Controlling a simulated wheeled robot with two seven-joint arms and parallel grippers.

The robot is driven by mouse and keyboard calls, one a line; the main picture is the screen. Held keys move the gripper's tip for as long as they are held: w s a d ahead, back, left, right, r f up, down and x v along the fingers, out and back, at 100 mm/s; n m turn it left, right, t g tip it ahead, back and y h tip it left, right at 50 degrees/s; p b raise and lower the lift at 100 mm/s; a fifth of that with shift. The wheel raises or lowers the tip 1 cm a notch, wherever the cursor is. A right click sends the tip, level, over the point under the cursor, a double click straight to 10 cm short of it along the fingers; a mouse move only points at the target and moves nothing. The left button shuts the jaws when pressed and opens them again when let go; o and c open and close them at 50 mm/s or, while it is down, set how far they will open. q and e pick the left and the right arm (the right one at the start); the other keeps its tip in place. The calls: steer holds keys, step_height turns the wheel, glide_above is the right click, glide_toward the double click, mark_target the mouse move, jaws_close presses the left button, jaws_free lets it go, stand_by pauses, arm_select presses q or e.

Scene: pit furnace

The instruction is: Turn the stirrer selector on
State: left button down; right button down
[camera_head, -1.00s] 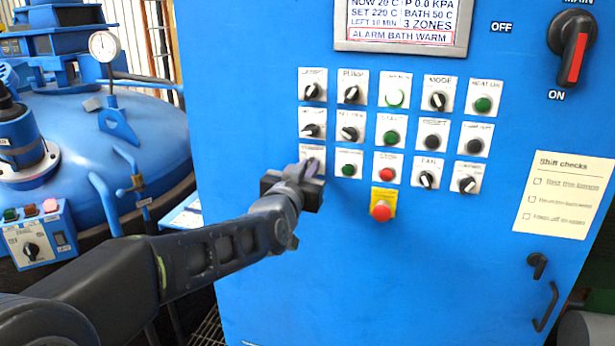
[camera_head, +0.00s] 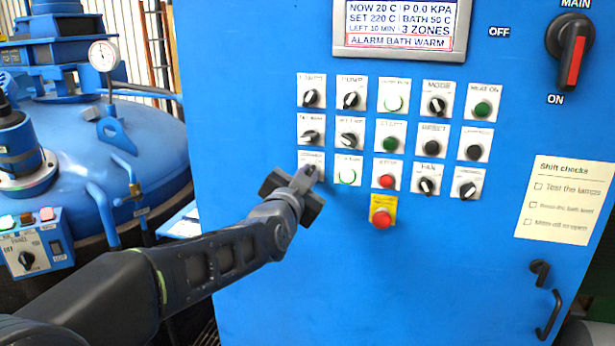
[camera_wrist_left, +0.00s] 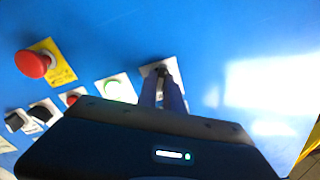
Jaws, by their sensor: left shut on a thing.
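The stirrer selector (camera_head: 310,157) is the bottom-left switch of the blue cabinet's control rows; its label is too blurred to read surely. My left gripper (camera_head: 309,172) is shut on its knob, turned at a slant, and hides most of it. In the left wrist view the two fingers (camera_wrist_left: 162,92) close on the knob in front of its white plate (camera_wrist_left: 150,68). The lamp (camera_head: 348,170) just right of the selector glows bright with a green ring. My right gripper is not in view.
The red emergency button (camera_head: 381,217) on its yellow plate sits below right of my gripper. The red stop button (camera_head: 387,181) and other selectors are close by. The main switch (camera_head: 571,52) is at upper right. The blue furnace vessel (camera_head: 110,150) stands left.

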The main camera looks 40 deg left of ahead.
arm_select(q)
steer(key=c, duration=1.5)
jaws_free()
steer(key=shift+s, duration=0.1)
steer(key=b+v, duration=0.2)
steer(key=v, duration=0.5)
steer(key=shift+s+d+b, duration=0.15)
steer(key=shift+s+b, duration=0.1)
steer(key=shift+b, duration=0.1)
